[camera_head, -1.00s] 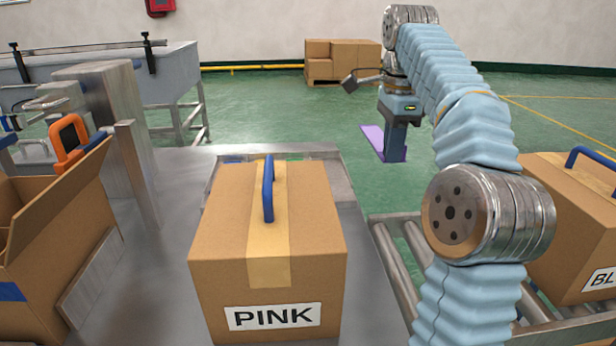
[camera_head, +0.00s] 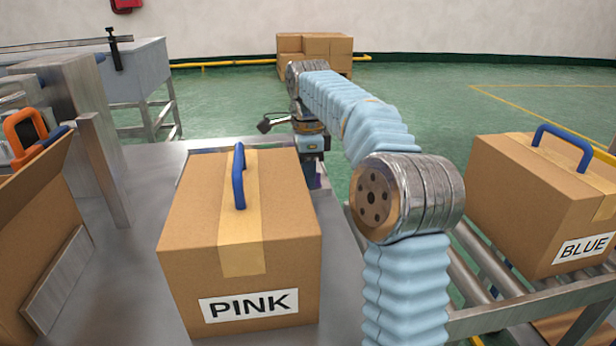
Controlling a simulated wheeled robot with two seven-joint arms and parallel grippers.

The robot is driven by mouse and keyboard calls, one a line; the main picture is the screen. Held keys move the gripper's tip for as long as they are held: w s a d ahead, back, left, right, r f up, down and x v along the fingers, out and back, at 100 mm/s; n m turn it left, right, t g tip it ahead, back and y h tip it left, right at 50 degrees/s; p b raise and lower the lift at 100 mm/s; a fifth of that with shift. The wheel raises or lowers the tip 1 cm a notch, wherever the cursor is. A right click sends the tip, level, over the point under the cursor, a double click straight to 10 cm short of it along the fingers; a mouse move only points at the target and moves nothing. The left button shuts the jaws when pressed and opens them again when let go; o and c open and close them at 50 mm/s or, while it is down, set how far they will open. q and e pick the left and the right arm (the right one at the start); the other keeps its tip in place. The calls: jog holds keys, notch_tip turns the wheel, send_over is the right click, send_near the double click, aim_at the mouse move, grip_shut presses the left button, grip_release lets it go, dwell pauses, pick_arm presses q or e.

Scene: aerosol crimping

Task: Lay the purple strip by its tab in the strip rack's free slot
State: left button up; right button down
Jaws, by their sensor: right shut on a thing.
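My right gripper (camera_head: 312,158) is behind the box marked PINK, at the table's far right corner. It points down and is shut; its lower part is largely hidden by that box. A dark purple sliver of the purple strip (camera_head: 309,176) shows just below it, so the strip appears held there; its tab is hidden. The strip rack is hidden behind the PINK box, and I cannot see its slots. My left gripper is not in view.
The PINK box (camera_head: 237,262) with a blue handle (camera_head: 239,178) fills the middle of the metal table (camera_head: 120,275). An open box (camera_head: 40,222) stands left. A BLUE box (camera_head: 540,205) sits on the roller conveyor (camera_head: 480,265) at right. Cartons (camera_head: 315,52) stand far behind.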

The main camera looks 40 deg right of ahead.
jog(key=c, duration=1.2)
grip_release()
jog(key=shift+c, duration=0.2)
notch_tip(320, 180, up, 6)
jog(key=shift+f+p, duration=0.1)
jog(key=shift+p, duration=0.7)
jog(key=shift+s+r, duration=0.1)
jog(key=shift+r, duration=0.85)
